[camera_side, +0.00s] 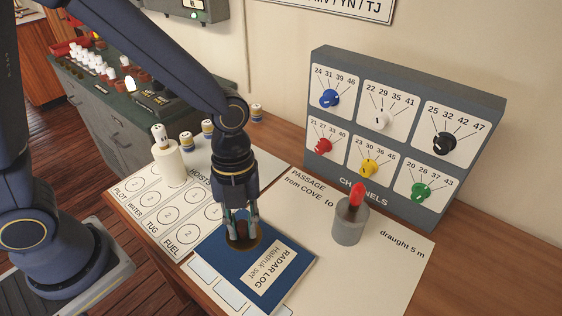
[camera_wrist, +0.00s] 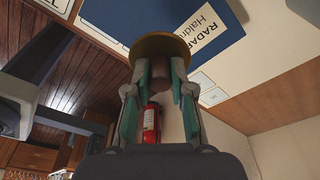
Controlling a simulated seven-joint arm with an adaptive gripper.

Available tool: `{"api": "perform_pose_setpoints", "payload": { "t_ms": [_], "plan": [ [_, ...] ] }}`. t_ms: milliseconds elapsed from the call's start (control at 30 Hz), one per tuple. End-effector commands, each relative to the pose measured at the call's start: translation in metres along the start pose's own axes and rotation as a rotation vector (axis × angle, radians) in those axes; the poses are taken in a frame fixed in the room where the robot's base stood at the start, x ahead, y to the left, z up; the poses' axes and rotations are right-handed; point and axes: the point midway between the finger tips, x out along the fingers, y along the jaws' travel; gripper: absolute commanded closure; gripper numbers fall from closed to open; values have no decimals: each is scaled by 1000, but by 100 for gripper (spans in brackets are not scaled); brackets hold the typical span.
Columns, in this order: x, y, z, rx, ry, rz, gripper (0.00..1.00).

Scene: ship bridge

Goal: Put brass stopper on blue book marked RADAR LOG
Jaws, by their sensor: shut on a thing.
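The blue book marked RADAR LOG (camera_side: 222,266) lies at the front of the desk, with a cream label on its right part. It also shows in the wrist view (camera_wrist: 120,14). My gripper (camera_side: 241,222) points down over the left half of the book. In the wrist view my gripper (camera_wrist: 160,85) is shut on the dark brown knob of the brass stopper (camera_wrist: 160,46), whose round brass disc faces the book. In the side view the stopper (camera_side: 244,246) shows low between the fingertips, over the blue cover. I cannot tell whether it touches the book.
A grey cylinder with a red top (camera_side: 348,224) stands right of the book. The channels panel (camera_side: 405,135) stands behind. The chart's right part is clear.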

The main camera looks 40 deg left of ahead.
Motion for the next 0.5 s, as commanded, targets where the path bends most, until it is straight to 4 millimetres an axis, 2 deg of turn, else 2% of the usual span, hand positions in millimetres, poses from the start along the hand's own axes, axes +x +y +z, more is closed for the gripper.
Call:
{"api": "perform_pose_setpoints", "payload": {
  "t_ms": [200, 367, 500],
  "plan": [
    [17, -13, 7, 0, 1, 2, 100],
    [40, -12, 10, -1, 1, 2, 100],
    [44, -12, 11, -1, -1, -3, 100]
  ]
}}
